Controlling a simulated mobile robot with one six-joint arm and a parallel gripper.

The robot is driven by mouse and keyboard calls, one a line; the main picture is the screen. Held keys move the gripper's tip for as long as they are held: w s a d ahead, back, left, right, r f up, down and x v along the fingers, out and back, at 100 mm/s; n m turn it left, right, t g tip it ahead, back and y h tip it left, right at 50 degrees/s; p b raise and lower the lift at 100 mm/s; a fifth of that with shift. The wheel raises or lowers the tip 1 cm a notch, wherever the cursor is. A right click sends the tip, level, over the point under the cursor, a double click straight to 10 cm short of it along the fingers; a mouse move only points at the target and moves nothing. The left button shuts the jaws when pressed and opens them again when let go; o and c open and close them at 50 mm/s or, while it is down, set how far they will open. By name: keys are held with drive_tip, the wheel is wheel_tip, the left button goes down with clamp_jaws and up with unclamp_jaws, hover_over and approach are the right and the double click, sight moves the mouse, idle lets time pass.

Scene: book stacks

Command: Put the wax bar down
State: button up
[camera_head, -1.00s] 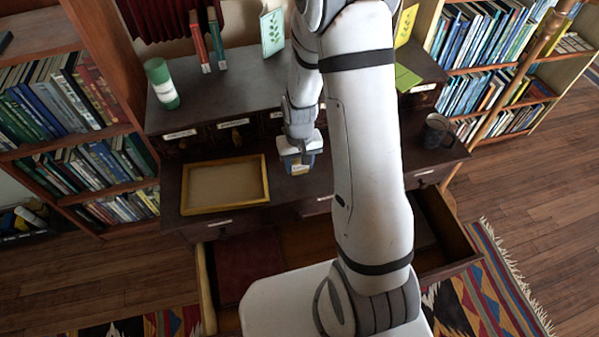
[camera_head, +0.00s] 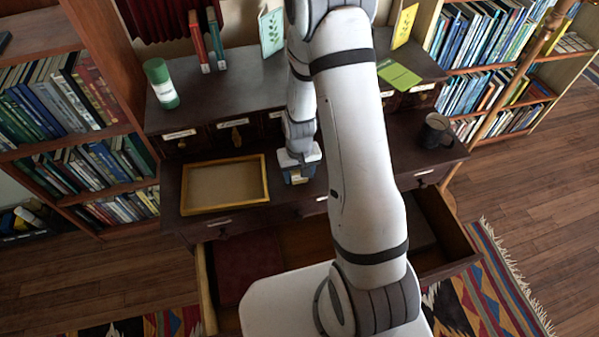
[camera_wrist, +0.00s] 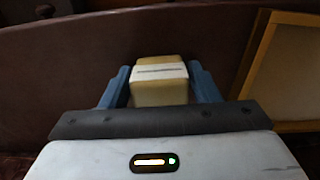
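The wax bar (camera_wrist: 160,84) is a pale yellow block with a white band and a dark line across it. In the wrist view it sits between the two blue fingers of my gripper (camera_wrist: 162,85), which are closed against its sides. In the head view my gripper (camera_head: 297,178) is low over the desk's dark surface, just right of the wooden tray. The bar is mostly hidden there by the gripper. I cannot tell whether the bar touches the desk.
A yellow-framed tray (camera_head: 268,181) lies left of my gripper. A dark mug (camera_head: 436,131) stands at the desk's right. A green cylinder (camera_head: 160,84) and upright books stand on the upper shelf. An open drawer (camera_head: 300,240) juts out below the desk's front.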

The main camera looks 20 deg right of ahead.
drive_tip(key=shift+o, duration=1.1)
drive_tip(key=shift+r, duration=0.15)
wheel_tip(320, 180, up, 12)
drive_tip(key=s+r+t, duration=0.2)
drive_tip(key=s+r, duration=1.4)
drive_tip(key=r, duration=0.2)
drive_tip(key=shift+d+r+t, duration=0.15)
drive_tip(key=shift+r+t, duration=0.15)
drive_tip(key=shift+t, duration=0.1)
drive_tip(key=shift+o, duration=0.2)
